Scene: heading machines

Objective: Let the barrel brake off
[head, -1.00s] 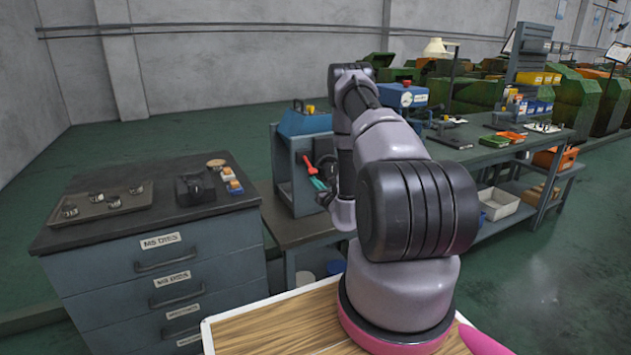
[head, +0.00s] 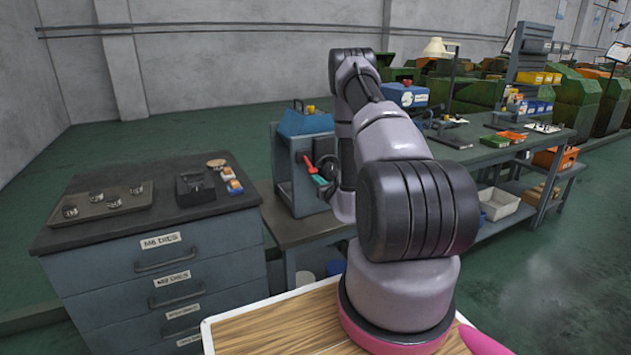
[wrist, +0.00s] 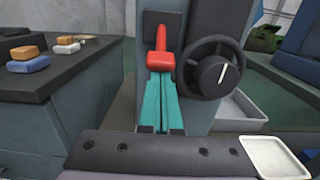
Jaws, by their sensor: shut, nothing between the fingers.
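A red lever (wrist: 161,58), which I take to be the barrel brake handle, stands upright in a dark slot on the grey face of a small machine (wrist: 206,20). In the head view the red lever (head: 310,163) shows on the front of the blue-topped machine (head: 303,122). My gripper (wrist: 159,82) has teal fingers, shut together with nothing between them. Its tips are right at the lower end of the lever; I cannot tell whether they touch it. In the head view my gripper (head: 320,180) is partly hidden by my arm.
A black handwheel (wrist: 212,68) sits close right of the lever. A drawer cabinet (head: 165,262) with a tray (head: 100,203) of metal parts stands left. A long workbench (head: 480,150) is at the right. Open floor lies behind the cabinet.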

